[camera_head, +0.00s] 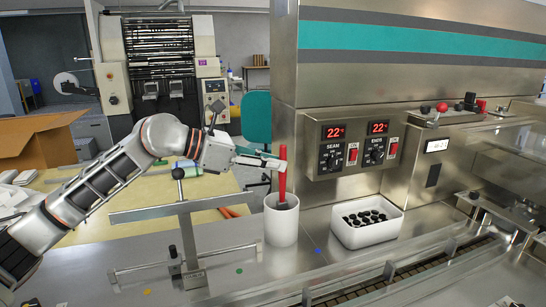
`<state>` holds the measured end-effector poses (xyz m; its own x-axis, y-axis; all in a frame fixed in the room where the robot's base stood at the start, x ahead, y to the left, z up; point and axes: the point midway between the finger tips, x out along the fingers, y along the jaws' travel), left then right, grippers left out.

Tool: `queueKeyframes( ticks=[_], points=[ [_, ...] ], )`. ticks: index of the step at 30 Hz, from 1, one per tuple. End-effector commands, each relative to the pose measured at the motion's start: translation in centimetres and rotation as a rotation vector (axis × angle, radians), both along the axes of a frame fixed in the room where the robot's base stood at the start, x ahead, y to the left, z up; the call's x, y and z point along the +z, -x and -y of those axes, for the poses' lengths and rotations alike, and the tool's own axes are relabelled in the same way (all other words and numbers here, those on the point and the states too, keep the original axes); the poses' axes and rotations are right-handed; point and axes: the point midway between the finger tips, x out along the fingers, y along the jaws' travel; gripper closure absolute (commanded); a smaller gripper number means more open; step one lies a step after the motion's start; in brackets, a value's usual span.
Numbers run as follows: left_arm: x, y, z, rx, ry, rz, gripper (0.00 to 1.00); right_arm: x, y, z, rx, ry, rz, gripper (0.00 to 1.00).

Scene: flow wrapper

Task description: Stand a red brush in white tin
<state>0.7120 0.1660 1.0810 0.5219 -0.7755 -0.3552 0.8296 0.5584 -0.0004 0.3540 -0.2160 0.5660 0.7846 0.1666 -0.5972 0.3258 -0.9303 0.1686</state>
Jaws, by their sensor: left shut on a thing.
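The red brush (283,178) is upright, its handle up and its lower end inside the white tin (281,228). The tin is a white cylinder standing on the metal deck, just left of the machine's front panel. My left gripper (278,163) reaches in from the left and is shut on the upper part of the brush handle, above the tin's rim. The dark lower part of the brush shows just inside the tin's mouth, and its bottom is hidden. My right gripper is not in view.
A white bin (367,232) of black pieces stands right of the tin. A metal stand with a crossbar (185,207) is left of it, below my arm. The steel wrapper housing rises close behind the tin. A guide rail (390,270) runs along the front right.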

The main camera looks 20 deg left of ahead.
Motion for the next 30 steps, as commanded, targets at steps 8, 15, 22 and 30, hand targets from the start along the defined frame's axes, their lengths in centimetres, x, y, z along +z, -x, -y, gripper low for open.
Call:
queueKeyframes(
  ticks=[8, 15, 22, 30],
  points=[
    [-0.46, -0.01, -0.02, 0.001, 0.000, 0.002, 1.00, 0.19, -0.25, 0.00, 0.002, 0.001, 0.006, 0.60],
    [-0.45, 0.00, -0.03, 0.001, 0.000, 0.002, 0.77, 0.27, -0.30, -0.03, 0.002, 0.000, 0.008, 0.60],
    [-0.47, -0.01, -0.03, 0.001, 0.000, 0.000, 0.68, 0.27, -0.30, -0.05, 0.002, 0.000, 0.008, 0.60],
    [-0.24, 0.36, -0.74, 0.002, -0.001, -0.001, 0.68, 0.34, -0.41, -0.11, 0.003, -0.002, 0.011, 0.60]
  ],
)
